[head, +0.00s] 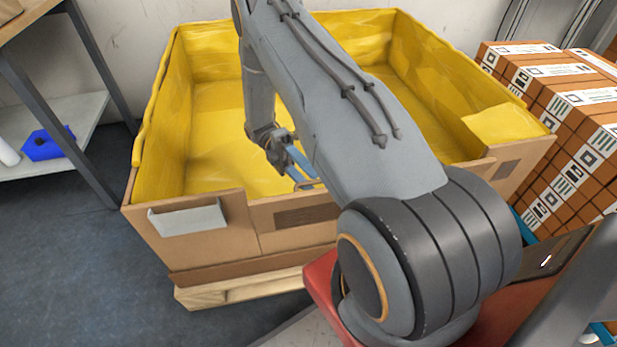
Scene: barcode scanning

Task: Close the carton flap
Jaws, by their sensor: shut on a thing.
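The large cardboard carton (200,240) stands open at the top, lined with yellow sheeting (215,125). Its front flap (290,238) is a tan panel with a dark brown patch, in the middle of the front wall. My arm hides the flap's right part. My gripper (301,179) has blue fingers and is at the top edge of the front side, pointing down. It is shut on a tan edge there, which looks like the flap. The exact contact is small and partly hidden by my arm.
The carton rests on a wooden pallet (235,290). Stacked labelled boxes (565,110) stand close on the right. A shelf (60,120) with a blue object (48,146) is at the left. The floor (70,260) at front left is clear.

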